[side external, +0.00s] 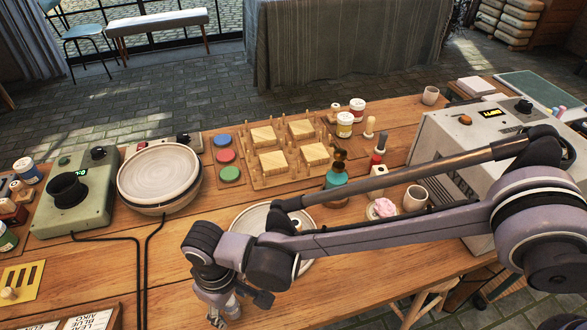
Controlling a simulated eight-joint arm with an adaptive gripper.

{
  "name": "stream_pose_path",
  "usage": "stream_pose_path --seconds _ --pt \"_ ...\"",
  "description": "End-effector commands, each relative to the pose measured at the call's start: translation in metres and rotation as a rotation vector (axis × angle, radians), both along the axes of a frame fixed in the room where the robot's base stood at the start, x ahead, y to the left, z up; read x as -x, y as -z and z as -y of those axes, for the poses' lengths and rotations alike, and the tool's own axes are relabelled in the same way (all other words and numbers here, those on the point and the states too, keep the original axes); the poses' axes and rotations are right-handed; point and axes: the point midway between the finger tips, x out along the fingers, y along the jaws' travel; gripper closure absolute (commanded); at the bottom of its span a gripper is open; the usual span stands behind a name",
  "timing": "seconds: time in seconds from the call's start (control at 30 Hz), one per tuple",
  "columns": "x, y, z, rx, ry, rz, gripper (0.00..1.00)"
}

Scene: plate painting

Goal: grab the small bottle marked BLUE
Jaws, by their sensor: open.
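No small bottle with a readable BLUE mark shows. Small jars and bottles stand at the left edge, among them a white jar with a blue band (27,170) and a dark green one (7,238) cut by the frame. Their labels are too small to read. A teal pump bottle (336,187) stands right of centre. My gripper (222,318) hangs over the front of the table at the bottom edge, open, with nothing visible in it. It is apart from the jars, to their right and nearer the camera.
A box of lettered cards (88,320) lies left of my gripper, with a yellow slotted plate (22,281) beyond. A green device (75,200) and a round wheel with a plate (160,177) stand behind. My arm partly covers a large plate (246,216). Cables cross the wood.

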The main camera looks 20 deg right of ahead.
Motion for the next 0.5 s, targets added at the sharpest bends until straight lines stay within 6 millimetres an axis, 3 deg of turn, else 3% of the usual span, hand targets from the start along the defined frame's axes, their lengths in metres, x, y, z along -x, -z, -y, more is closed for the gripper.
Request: stream_pose_path --seconds 0.33,0.5 --pt "-0.0001 0.0071 0.0001 0.0 0.0 0.0 0.46" --pt "-0.0001 0.007 0.0001 0.0 0.0 0.0 0.95"
